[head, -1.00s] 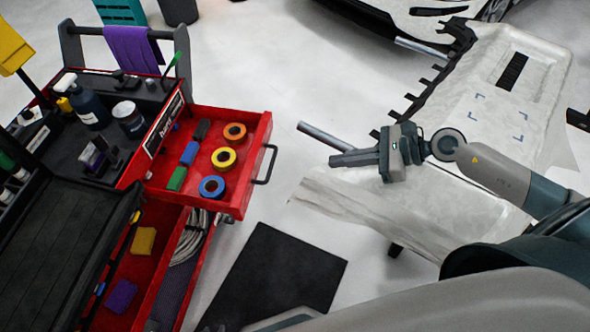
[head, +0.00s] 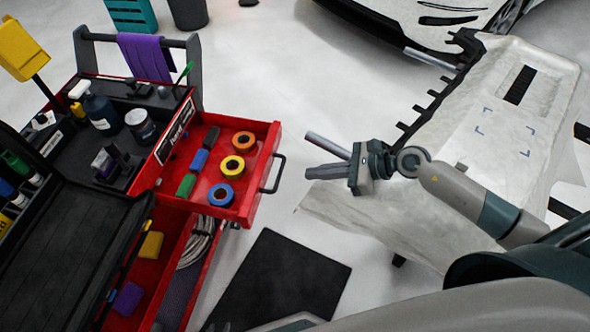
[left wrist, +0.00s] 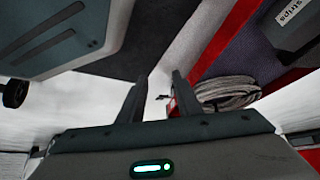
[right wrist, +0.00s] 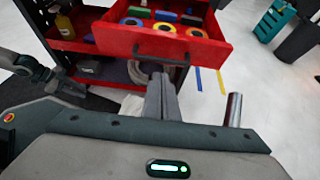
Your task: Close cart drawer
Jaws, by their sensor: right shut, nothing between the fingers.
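The red cart's upper drawer (head: 262,137) stands pulled out, with tape rolls and coloured blocks inside. Its dark handle (head: 276,175) faces right; the drawer front (right wrist: 110,42) also shows in the right wrist view.
A black mat (head: 285,278) lies on the floor right of the cart. A white covered panel (head: 480,120) on a stand is behind my right arm, with a metal tube (head: 327,144) near the gripper. A car (head: 420,20) stands at the back. Pale floor is clear between.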

